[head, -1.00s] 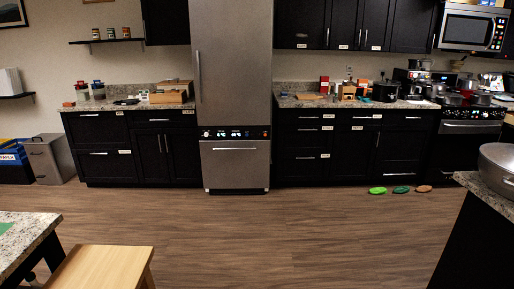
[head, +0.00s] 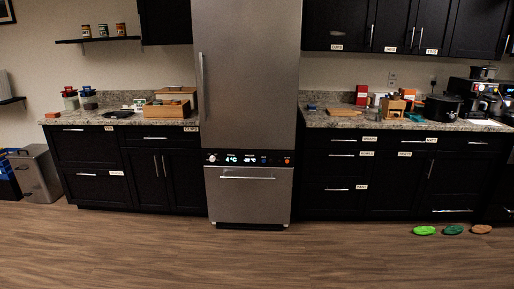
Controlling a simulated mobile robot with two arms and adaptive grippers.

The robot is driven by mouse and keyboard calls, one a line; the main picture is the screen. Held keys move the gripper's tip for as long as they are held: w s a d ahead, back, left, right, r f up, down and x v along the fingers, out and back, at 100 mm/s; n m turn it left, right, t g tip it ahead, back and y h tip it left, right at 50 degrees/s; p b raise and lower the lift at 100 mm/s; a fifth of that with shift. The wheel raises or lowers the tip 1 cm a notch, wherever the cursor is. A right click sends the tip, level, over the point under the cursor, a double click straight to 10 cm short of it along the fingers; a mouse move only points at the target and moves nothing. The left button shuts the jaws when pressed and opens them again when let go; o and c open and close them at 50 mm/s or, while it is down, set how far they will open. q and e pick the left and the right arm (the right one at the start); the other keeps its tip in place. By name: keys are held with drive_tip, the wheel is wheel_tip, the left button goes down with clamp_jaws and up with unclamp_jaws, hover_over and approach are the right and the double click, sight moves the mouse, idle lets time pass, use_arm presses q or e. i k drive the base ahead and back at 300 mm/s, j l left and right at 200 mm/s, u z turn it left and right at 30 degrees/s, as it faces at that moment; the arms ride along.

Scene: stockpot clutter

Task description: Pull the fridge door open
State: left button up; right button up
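The tall stainless-steel fridge (head: 247,80) stands in the middle of the head view, between the black cabinets. Its large upper door is shut and has a vertical bar handle (head: 202,88) along its left edge. A black control strip (head: 248,159) with lit displays runs below that door. Under the strip is a shut lower drawer (head: 248,203) with a horizontal handle (head: 247,178). Neither of my grippers shows in the head view.
The wooden floor (head: 260,258) before the fridge is clear. Green, dark green and brown oval items (head: 453,230) lie on the floor at the right. A grey bin (head: 38,173) stands at the far left. Both counters hold clutter, including a black pot (head: 441,107).

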sight(246, 53)
drive_tip(key=i, duration=1.75)
